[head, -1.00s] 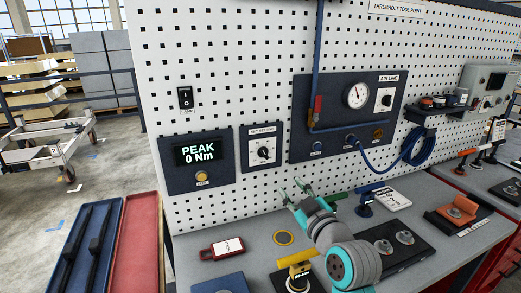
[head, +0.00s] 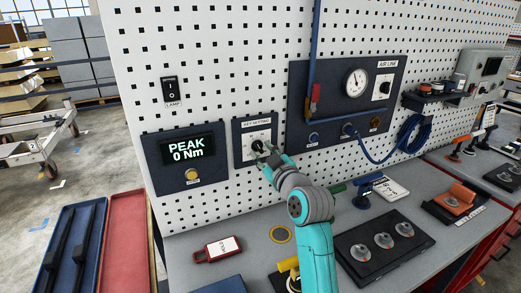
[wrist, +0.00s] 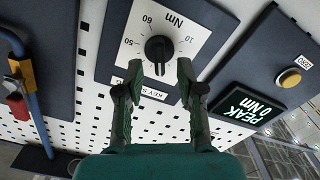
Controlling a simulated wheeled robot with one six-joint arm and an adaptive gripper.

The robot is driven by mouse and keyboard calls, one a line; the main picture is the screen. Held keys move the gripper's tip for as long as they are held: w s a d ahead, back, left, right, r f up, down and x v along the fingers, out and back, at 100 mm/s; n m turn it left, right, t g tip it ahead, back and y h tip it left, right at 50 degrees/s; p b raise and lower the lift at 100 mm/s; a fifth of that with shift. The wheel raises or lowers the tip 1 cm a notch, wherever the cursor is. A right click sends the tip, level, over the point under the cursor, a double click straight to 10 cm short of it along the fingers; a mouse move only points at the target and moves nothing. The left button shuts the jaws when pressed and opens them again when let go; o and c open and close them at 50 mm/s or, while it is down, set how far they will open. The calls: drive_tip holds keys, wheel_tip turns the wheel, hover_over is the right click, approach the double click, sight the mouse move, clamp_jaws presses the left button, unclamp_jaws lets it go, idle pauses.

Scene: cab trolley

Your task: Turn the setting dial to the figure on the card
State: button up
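The setting dial is a black knob (wrist: 159,49) on a white plate (wrist: 190,22) marked "Nm", with 10, 50 and 60 readable in the wrist view. In the head view the dial (head: 256,145) sits on a dark panel labelled "KEY SETTING", partly covered by my gripper. My gripper (wrist: 158,74) is open, one finger on each side of the knob's lower end, with visible gaps; I cannot tell if they touch it. In the head view my gripper (head: 264,152) is at the dial's front. A red tag with a white label (head: 222,246) lies on the bench; its writing is unreadable.
A display (head: 187,149) reading "PEAK 0 Nm" with a yellow button (head: 192,175) is left of the dial. The air line panel (head: 330,75) with gauge and blue hose is right. A black tray (head: 350,255) with round pieces and a yellow-handled tool (head: 288,265) stand on the bench.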

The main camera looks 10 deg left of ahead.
drive_tip(key=shift+x, duration=1.2)
clamp_jaws()
drive_tip(key=shift+m, duration=0.3)
drive_tip(key=m, duration=0.4)
drive_tip(key=shift+d, duration=0.1)
drive_tip(key=m, duration=0.5)
drive_tip(key=shift+w+d+m, duration=0.1)
drive_tip(key=shift+m, duration=0.3)
